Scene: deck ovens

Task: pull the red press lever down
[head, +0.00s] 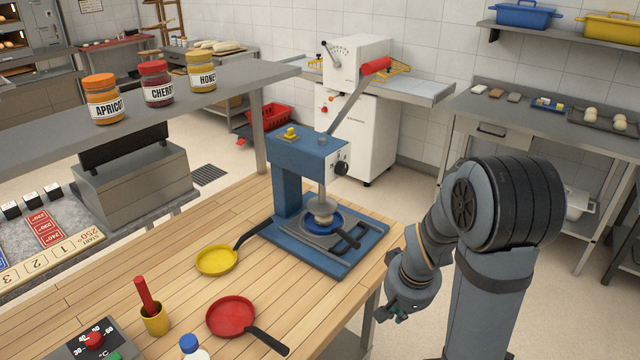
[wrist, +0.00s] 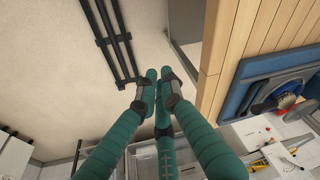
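The red press lever is a grey bar with a red grip (head: 376,66), rising from the right side of the blue press (head: 295,155). The lever slants up and to the right, its grip high above the press head. My gripper (head: 398,312) hangs low, right of the wooden table's edge, well below and apart from the lever. In the wrist view its teal fingers (wrist: 159,82) converge with their tips close together and nothing held. Whether they are open or fully shut is unclear.
The wooden table (head: 185,262) carries a yellow pan (head: 217,260), a red pan (head: 231,316) and a yellow cup (head: 154,319). A blue pan (head: 322,222) sits under the press. A white machine (head: 358,110) stands behind the lever. Open floor lies right of the table.

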